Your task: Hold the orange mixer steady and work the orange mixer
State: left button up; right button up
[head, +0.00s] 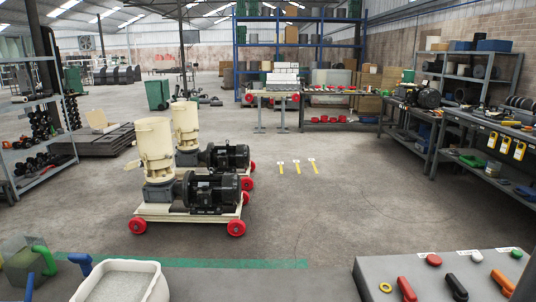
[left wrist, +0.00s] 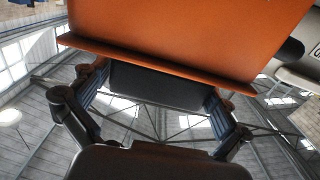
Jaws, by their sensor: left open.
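A large orange body with a flat flange, which looks like the orange mixer (left wrist: 190,35), fills the top of the left wrist view. Only part of it shows, and its handle or controls cannot be made out. My left gripper (left wrist: 156,88) is open, its two fingers spread below the orange flange. A dark block shows between the fingers; whether they touch the flange I cannot tell. The orange mixer and both grippers are outside the head view. My right gripper is not in view.
In the head view, a white tub of grey granules (head: 158,293) stands at the lower left. Two cream pellet mills (head: 153,142) on red wheels stand on the floor ahead. Open floor lies right of them.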

pick_arm(q)
jog(key=s, duration=1.1)
dwell(0.3)
jog(key=s, duration=0.8)
jog(key=shift+p, duration=0.3)
dwell(0.3)
